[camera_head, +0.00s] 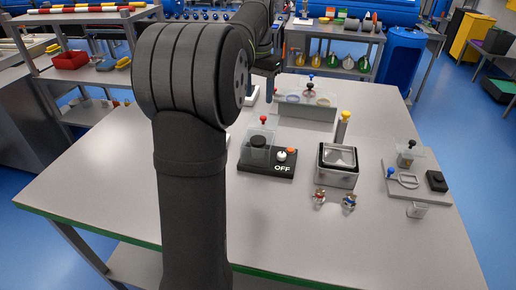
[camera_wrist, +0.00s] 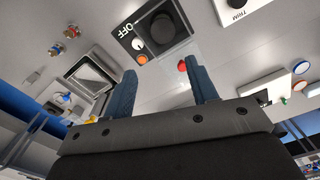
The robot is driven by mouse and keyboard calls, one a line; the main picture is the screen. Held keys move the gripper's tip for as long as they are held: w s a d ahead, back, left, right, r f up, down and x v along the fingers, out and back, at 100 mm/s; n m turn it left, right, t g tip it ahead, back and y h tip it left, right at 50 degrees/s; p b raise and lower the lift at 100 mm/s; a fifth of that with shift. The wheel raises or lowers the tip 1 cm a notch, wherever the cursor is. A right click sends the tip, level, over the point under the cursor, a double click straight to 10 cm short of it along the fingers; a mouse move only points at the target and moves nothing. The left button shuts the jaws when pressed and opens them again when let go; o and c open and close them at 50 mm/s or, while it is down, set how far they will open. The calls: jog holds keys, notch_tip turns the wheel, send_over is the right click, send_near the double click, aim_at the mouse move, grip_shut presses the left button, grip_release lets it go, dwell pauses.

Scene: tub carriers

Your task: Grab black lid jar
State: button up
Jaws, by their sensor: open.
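My gripper (camera_wrist: 160,66) is open in the wrist view, its two blue fingers apart with nothing held between them. In the head view it is largely hidden behind my arm. On the right of the table, a small jar-like thing (camera_head: 406,160) stands on a grey tray behind a clear panel with a black knob (camera_head: 412,143). A small black block (camera_head: 437,181) sits on the same tray. I cannot tell for sure which is the black lid jar. My gripper is well away from that tray.
A black base (camera_head: 267,170) marked OFF carries a dark cylinder, a clear panel and a red knob (camera_head: 263,119); the knob shows near my right finger (camera_wrist: 182,66). The table's front is clear.

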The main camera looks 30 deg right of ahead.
aim_at(259, 139)
jog(key=f+m, duration=0.2)
jog(key=f, duration=0.3)
jog(key=f+m, duration=0.2)
jog(key=f, duration=0.3)
jog(key=f+m, duration=0.2)
jog(key=f, duration=0.3)
jog(key=shift+w+d+f+m, duration=0.2)
jog(key=shift+d+f+m, duration=0.05)
jog(key=shift+d+m, duration=0.15)
jog(key=shift+w+a+f, duration=0.1)
jog(key=shift+a+f, duration=0.05)
jog(key=shift+f, duration=2.6)
jog(key=shift+c, duration=0.2)
jog(key=c, duration=0.7)
jog(key=shift+r, duration=0.15)
